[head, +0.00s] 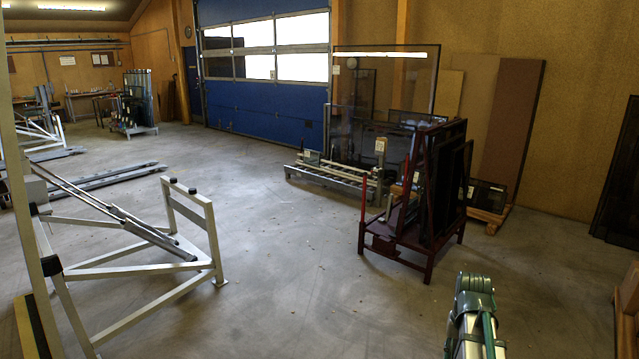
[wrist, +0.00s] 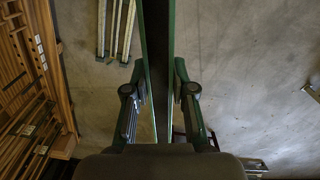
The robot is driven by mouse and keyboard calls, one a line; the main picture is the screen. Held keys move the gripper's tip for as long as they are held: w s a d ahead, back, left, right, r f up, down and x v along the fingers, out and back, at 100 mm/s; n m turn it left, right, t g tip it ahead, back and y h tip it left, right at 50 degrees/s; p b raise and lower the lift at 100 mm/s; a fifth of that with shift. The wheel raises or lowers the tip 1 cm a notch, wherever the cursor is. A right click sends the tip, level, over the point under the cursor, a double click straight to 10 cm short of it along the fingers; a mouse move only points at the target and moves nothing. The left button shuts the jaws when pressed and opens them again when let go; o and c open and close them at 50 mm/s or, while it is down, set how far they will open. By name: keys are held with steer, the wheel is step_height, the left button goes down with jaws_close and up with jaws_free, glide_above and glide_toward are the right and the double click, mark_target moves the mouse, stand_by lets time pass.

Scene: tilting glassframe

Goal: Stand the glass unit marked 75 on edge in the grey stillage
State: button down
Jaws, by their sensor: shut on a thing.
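My gripper (wrist: 159,85) is in the wrist view, with one finger on each side of a flat pane-like unit (wrist: 158,40). The unit is seen edge-on as a dark strip with green edges, running up to the top of the picture. No mark can be read on it, so I cannot tell its number. A grey rack with upright panes (head: 138,128) stands far back left in the head view; I cannot tell whether it is the grey stillage. The head view does not show my fingers.
A dark red rack (head: 383,243) holding dark panels stands right of centre. A low roller stand (head: 330,175) is behind it. A pale tilted frame (head: 195,268) fills the left foreground. The middle floor is clear. Wooden shelving (wrist: 22,70) lies left in the wrist view.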

steer(key=w+a+n, duration=0.3)
steer(key=a+n, duration=0.2)
steer(key=a, duration=1.6)
steer(key=shift+r+b, duration=0.35)
steer(key=shift+w, duration=0.1)
